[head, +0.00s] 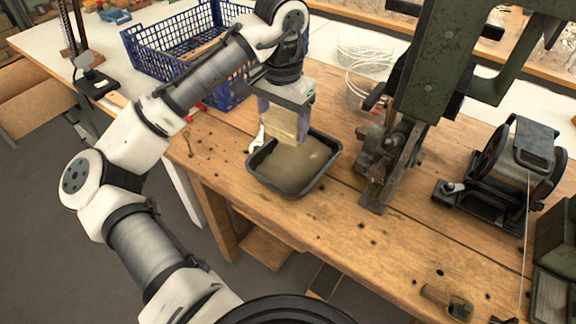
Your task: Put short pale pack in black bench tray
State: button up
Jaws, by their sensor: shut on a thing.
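My gripper (284,118) is shut on a short pale pack (283,120), a straw-coloured block held upright between the two fingers. The black bench tray (324,178) lies on the wooden bench, below my gripper. The pack is over the tray's back left part. In this view its lower end overlaps the tray's far rim, and I cannot tell how high it is above the tray floor. The tray's visible floor is brownish and looks bare; the part behind the pack and fingers is hidden.
A blue crate (148,50) stands behind my arm. A green machine (428,70) rises right of the tray, with a wire spool (521,160) farther right. A white tool (256,140) lies by the tray's left rim. The bench (370,245) in front is mostly clear.

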aim_at(284, 179)
notch_tip(284, 179, down, 14)
jog(key=shift+f, duration=0.25)
dwell(0.3)
jog(key=shift+f, duration=0.2)
jog(key=o, duration=1)
jog(key=shift+c, duration=0.2)
notch_tip(284, 179, up, 12)
jog(key=shift+r, duration=0.25)
